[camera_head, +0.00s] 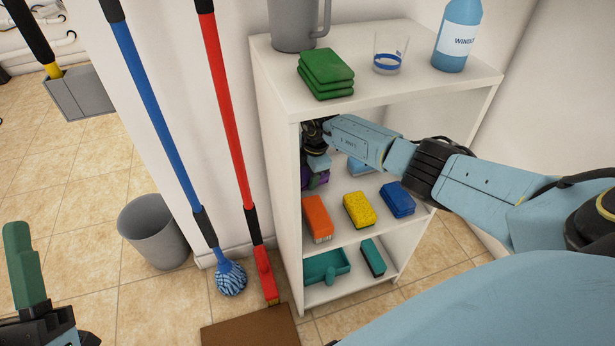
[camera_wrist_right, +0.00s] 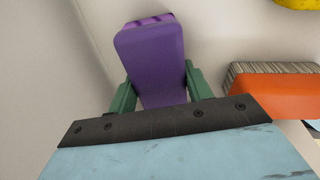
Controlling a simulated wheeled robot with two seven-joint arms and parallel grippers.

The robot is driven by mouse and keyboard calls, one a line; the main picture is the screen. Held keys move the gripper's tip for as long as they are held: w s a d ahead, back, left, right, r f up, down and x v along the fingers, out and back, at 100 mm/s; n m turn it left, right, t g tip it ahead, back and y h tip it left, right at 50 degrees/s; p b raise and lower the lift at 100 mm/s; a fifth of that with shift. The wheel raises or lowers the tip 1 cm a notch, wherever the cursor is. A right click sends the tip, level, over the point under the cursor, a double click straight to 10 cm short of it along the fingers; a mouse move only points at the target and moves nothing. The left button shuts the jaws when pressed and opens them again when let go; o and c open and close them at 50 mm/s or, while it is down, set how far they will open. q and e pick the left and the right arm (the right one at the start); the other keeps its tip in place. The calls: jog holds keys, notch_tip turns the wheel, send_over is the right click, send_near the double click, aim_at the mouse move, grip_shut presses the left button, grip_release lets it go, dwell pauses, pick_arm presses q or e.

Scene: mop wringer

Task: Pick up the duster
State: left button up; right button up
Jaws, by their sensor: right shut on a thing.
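A purple block-shaped item (camera_wrist_right: 150,55), which I take for the duster, sits between the green fingers of my right gripper (camera_wrist_right: 158,76) in the wrist view. The gripper is shut on it. In the head view the purple item (camera_head: 317,180) is partly hidden behind the shelf's left side, inside the upper compartment. My right arm reaches in from the right. I cannot tell if the item touches the shelf board. Part of my left gripper (camera_head: 24,268) shows at the lower left, with one green finger clear and its opening not readable.
The white shelf (camera_head: 275,85) holds orange (camera_head: 317,217), yellow (camera_head: 359,209) and blue (camera_head: 398,199) blocks near the grip. A grey pitcher (camera_head: 293,25), green cloths (camera_head: 326,73), a glass (camera_head: 390,53) and a blue bottle (camera_head: 457,38) stand on top. Mops lean to the left.

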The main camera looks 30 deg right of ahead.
pick_arm(q)
jog(key=shift+w+f, duration=0.1)
pick_arm(e)
jog(key=shift+s, duration=0.1)
